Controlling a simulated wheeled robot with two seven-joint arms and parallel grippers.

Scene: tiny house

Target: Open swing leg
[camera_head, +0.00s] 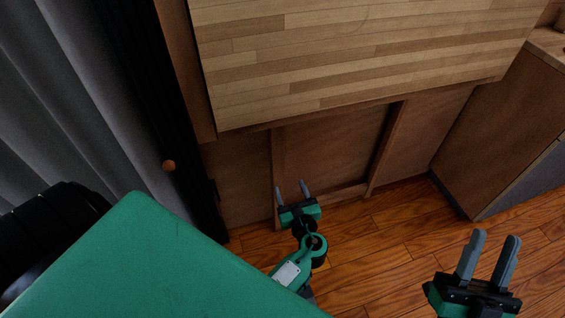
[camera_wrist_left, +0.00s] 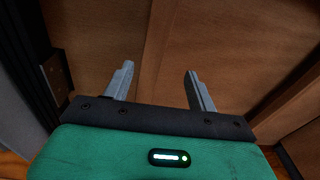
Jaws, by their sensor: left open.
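The swing leg is a brown wooden frame under the table top. It has a left post (camera_head: 277,165), a right post (camera_head: 386,148) and a low rail (camera_head: 345,193), and stands close against the brown panel behind it. My left gripper (camera_head: 292,188) is open and empty, low near the left post, its fingers pointing at the wood. In the left wrist view my left gripper (camera_wrist_left: 159,78) has a vertical wooden post (camera_wrist_left: 157,50) between its fingers' directions; I cannot tell whether they touch it. My right gripper (camera_head: 490,252) is open and empty at the lower right.
The light wooden table top (camera_head: 350,50) overhangs the frame. A brown cabinet (camera_head: 515,120) stands at the right. The wooden floor (camera_head: 380,240) is clear between my grippers.

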